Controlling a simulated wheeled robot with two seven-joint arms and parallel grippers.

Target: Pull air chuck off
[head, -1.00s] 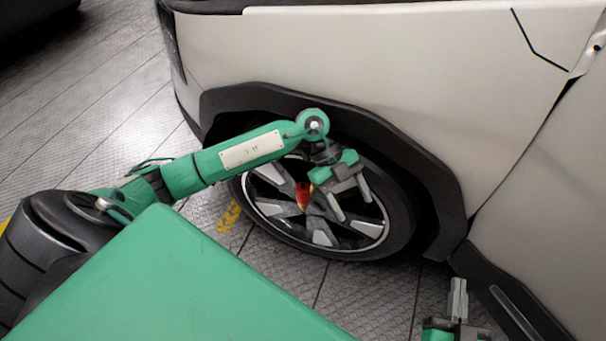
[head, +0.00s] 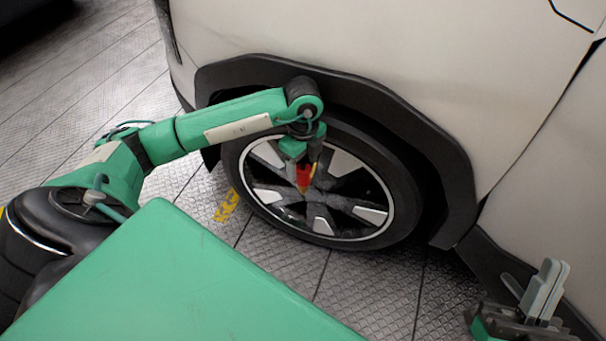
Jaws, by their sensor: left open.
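A small red and yellow piece (head: 303,178), which looks like the air chuck, shows in front of the spoked car wheel (head: 345,213). My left gripper (head: 303,160) is open, pointing down just above and at the red piece. Its fingers are mostly hidden behind the gripper body and wrist, and I cannot tell whether they touch the piece. The valve is too small to make out. My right gripper (head: 545,288) is at the lower right, away from the wheel, with its grey fingers close together and nothing seen between them.
The pale car body (head: 380,45) and black wheel-arch trim (head: 440,150) stand close above and around the wheel. Yellow markings (head: 227,205) lie on the patterned floor left of the tyre. Floor (head: 370,285) in front of the tyre is clear.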

